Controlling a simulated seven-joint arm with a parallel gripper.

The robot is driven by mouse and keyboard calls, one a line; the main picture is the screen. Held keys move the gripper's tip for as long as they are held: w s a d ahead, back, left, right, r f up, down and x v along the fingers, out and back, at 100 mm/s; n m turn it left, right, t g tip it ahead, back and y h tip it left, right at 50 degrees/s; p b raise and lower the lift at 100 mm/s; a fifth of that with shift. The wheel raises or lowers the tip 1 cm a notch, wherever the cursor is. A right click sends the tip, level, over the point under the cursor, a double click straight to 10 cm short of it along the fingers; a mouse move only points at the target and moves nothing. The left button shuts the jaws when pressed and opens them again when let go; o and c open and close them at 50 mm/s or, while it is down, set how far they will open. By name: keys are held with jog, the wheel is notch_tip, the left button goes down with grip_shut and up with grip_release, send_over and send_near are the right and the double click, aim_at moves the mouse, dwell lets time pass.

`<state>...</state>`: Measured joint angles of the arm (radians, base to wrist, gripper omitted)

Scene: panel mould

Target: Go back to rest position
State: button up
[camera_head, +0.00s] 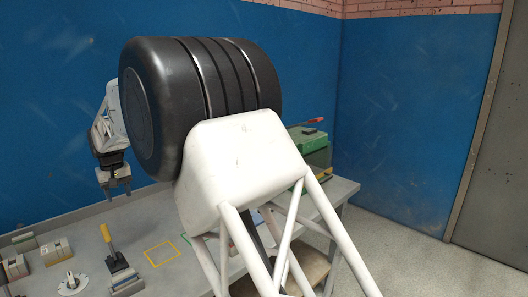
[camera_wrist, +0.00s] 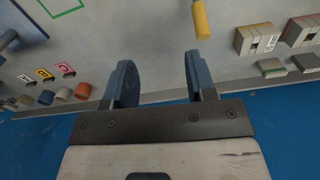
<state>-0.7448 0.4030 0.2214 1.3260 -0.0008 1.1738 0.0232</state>
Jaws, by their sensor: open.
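My gripper (camera_head: 116,190) hangs above the left part of the grey workbench (camera_head: 343,187) in the head view, fingers pointing down. In the wrist view its two fingers (camera_wrist: 155,80) are spread apart with nothing between them. It is clear of the bench top and apart from the objects there. My own black and white arm links fill the middle of the head view and hide much of the bench.
A yellow-handled tool (camera_head: 108,240), a white round dial (camera_head: 72,283) and several small blocks (camera_head: 57,251) lie on the bench. A yellow outlined square (camera_head: 161,253) is empty. A green box (camera_head: 310,145) stands behind my arm. A blue wall (camera_head: 50,110) rises behind the bench.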

jog(key=s+d+r+m, duration=0.1)
jog(key=d+r, duration=0.3)
jog(key=d, duration=0.8)
jog(key=s+d+r+m, duration=0.15)
jog(key=d+r, duration=0.25)
jog(key=d, duration=0.8)
jog(key=s+d+r+m, duration=0.1)
jog(key=s+d, duration=0.2)
jog(key=d, duration=0.3)
jog(key=s+d+r+t, duration=0.1)
jog(key=s+d, duration=0.2)
jog(key=d, duration=0.3)
jog(key=s+d+r+m, duration=0.1)
jog(key=s+d, duration=0.2)
jog(key=d, duration=0.3)
jog(key=s+d+f+m, duration=0.1)
jog(key=s+d+m, duration=0.1)
jog(key=s+d, duration=1.25)
jog(key=s+d+f, duration=0.2)
jog(key=s+d, duration=0.1)
jog(key=s, duration=0.2)
jog(key=s+d+f+m+t, duration=0.1)
jog(key=s+d+f, duration=0.2)
jog(key=s, duration=0.2)
jog(key=s+d+f+m, duration=0.1)
jog(key=s+d+f, duration=0.1)
jog(key=s, duration=0.4)
jog(key=shift+d+f, duration=0.4)
jog(key=shift+d, duration=0.45)
